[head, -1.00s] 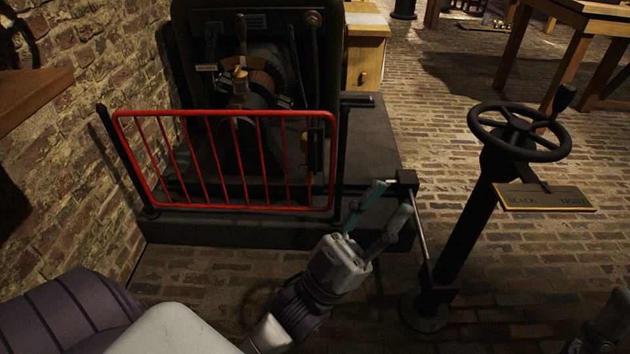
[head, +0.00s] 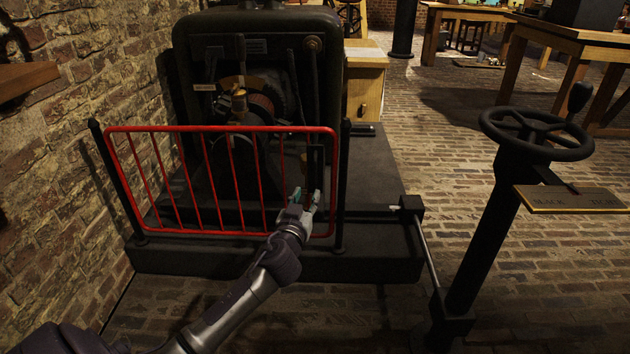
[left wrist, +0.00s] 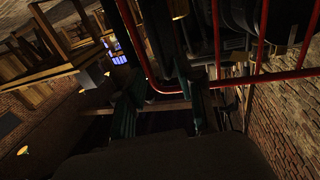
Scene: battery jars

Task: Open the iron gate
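The iron gate (head: 220,129) is a red barred frame standing between two black posts in front of a dark machine; it looks closed. My left gripper (head: 306,198) is at the gate's lower right corner, close to the right post. Its two fingers are spread apart. In the left wrist view the fingers (left wrist: 162,95) stand apart, with the gate's red curved corner (left wrist: 150,82) showing between and beyond them. Whether they touch the bar cannot be told. My right gripper is not in view.
The dark machine (head: 262,55) stands on a low black plinth (head: 375,215) behind the gate. A black handwheel column (head: 490,230) with a sign (head: 570,199) stands at right, joined by a rod to the plinth. A brick wall (head: 80,110) closes the left side.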

